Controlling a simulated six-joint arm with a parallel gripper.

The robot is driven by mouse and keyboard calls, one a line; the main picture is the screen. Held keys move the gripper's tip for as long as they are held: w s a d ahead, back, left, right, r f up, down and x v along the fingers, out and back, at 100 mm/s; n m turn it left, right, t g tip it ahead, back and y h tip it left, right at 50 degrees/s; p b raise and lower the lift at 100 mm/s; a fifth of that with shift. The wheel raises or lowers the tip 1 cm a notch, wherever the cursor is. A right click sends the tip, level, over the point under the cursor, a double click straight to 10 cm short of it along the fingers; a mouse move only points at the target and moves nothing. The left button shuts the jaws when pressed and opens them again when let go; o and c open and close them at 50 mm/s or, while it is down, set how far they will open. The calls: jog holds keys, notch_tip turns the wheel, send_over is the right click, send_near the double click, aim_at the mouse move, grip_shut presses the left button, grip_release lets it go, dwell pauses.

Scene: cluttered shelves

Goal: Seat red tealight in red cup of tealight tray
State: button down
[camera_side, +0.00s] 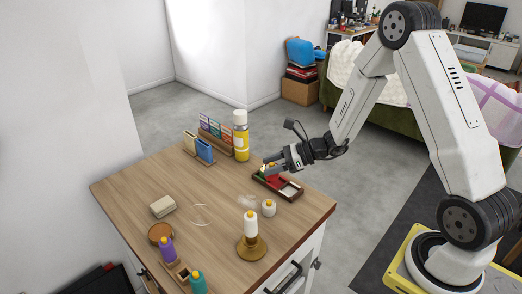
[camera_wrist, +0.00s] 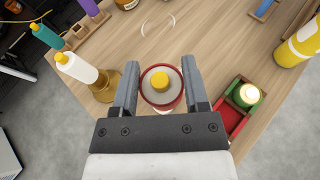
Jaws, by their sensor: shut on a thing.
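The red tealight (camera_wrist: 161,97), round with a pale top and yellow centre, is between the two fingers of my gripper (camera_wrist: 162,82) in the wrist view. My gripper is shut on it. In the wrist view, the tealight tray (camera_wrist: 242,127) lies to the right of my gripper. Its green cup (camera_wrist: 233,92) holds a tealight with a glowing top, and its red cup (camera_wrist: 228,121) looks empty. My fingers hide part of what lies there.
A small white yellow-topped object (camera_side: 268,208) stands close to the tray. A white bottle on a brown base (camera_side: 250,249) stands nearer the front. A yellow spray can (camera_side: 241,141) and card rack (camera_side: 213,139) stand behind. A clear ring (camera_side: 200,215) lies on the open middle.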

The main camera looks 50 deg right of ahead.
jog(key=s+d+m+t+h, duration=0.2)
jog(key=s+d+m+h, duration=0.1)
jog(key=s+d, duration=0.3)
jog(key=shift+v, duration=1.15)
jog(key=shift+s+a, duration=0.1)
jog(key=shift+a, duration=0.05)
jog(key=w+f, duration=0.3)
jog(key=w, duration=0.1)
jog(key=w+d+f, duration=0.1)
jog(key=w+f, duration=0.1)
jog(key=w, duration=0.2)
jog(key=w+d+f, duration=0.1)
jog(key=w+f, duration=0.2)
jog(key=w, duration=0.1)
jog(key=shift+w+d+f, duration=0.2)
jog(key=shift+d+f, duration=0.05)
jog(key=shift+f, duration=0.05)
jog(key=shift+w+f, duration=0.4)
jog(key=shift+d, duration=0.1)
jog(key=shift+w+f, duration=0.25)
jog(key=shift+f, duration=1.6)
jog(key=shift+f, duration=0.1)
